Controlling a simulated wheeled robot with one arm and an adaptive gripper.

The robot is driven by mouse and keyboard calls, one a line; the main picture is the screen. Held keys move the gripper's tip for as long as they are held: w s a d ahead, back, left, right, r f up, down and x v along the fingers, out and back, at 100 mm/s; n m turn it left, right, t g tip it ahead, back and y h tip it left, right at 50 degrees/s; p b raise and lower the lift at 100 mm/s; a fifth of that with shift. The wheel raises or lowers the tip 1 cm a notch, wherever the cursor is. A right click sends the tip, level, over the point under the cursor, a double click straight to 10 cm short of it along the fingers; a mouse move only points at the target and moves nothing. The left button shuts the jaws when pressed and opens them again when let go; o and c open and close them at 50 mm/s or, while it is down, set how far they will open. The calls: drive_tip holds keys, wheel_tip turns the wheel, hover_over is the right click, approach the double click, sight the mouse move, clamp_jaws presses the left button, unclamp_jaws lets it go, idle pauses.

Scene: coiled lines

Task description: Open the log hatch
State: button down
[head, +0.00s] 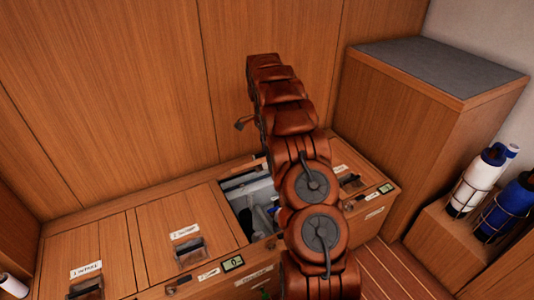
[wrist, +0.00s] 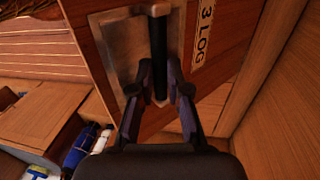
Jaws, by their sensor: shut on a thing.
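The log hatch is a wooden lid, labelled "3 LOG" (wrist: 203,35) in the wrist view. Its dark bar handle (wrist: 160,55) sits in a pale metal recess (wrist: 119,45). My gripper (wrist: 160,98) is shut on this handle, one finger on each side. In the head view, my arm hides the lid and most of the gripper. The bench compartment (head: 252,196) between the second hatch and my arm is uncovered, with pale and bluish things inside. The lid is off its opening, but I cannot tell its exact angle.
Shut hatches with handles lie to the left, the second (head: 190,225) nearest. Another handle (head: 352,182) shows right of my arm. A grey-topped cabinet (head: 440,65) and white (head: 478,182) and blue (head: 515,207) bottles in wire racks stand at right. A wooden wall is behind.

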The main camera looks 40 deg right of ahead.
drive_tip(key=shift+w+d+r, duration=0.1)
drive_tip(key=shift+w+d, duration=0.05)
drive_tip(key=shift+w, duration=0.7)
drive_tip(key=c, duration=1.5)
unclamp_jaws()
drive_tip(key=shift+w+f, duration=0.1)
drive_tip(key=shift+f, duration=0.1)
drive_tip(key=o, duration=0.7)
drive_tip(key=shift+w+f, duration=0.7)
drive_tip(key=shift+f, duration=0.15)
drive_tip(key=shift+c, duration=0.2)
drive_tip(key=shift+s+r, duration=0.2)
drive_tip(key=shift+r, duration=0.25)
drive_tip(key=shift+c, duration=0.5)
drive_tip(key=shift+s+r, duration=0.2)
drive_tip(key=shift+r, duration=0.1)
drive_tip(key=shift+c, duration=1)
drive_tip(key=shift+s+r, duration=0.1)
drive_tip(key=shift+s, duration=0.05)
